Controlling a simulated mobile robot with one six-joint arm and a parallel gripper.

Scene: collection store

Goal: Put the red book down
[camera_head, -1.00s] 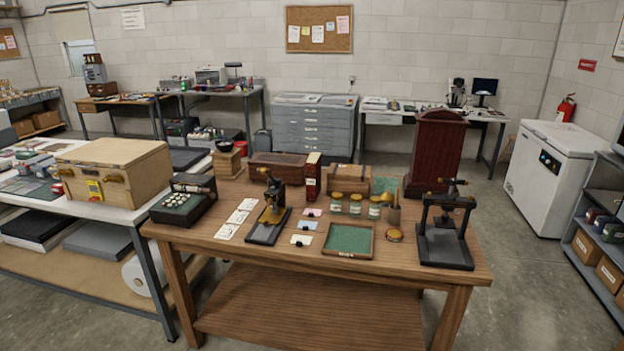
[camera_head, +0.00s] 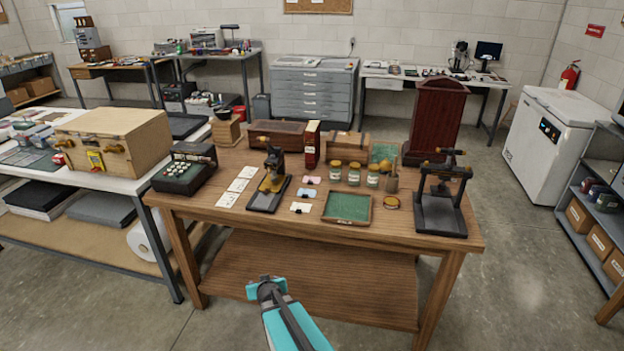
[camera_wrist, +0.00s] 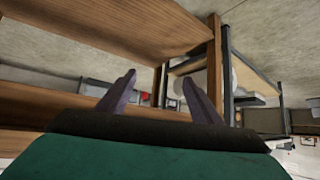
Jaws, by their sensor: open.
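The red book (camera_head: 312,144) stands upright on the wooden table (camera_head: 400,222), toward the back middle, between a dark brown wooden box and a lighter wooden box. My gripper (camera_head: 264,286) is in front of the table's near edge, below the tabletop and well apart from the book. In the wrist view my gripper (camera_wrist: 160,88) shows two dark fingers spread apart with nothing between them. The red book is not visible in the wrist view.
A microscope (camera_head: 272,180), paper cards, jars (camera_head: 353,174), a green-lined tray (camera_head: 372,210) and a black press (camera_head: 441,205) crowd the tabletop. A tall dark red case (camera_head: 436,122) stands behind. The lower shelf (camera_head: 330,285) looks bare.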

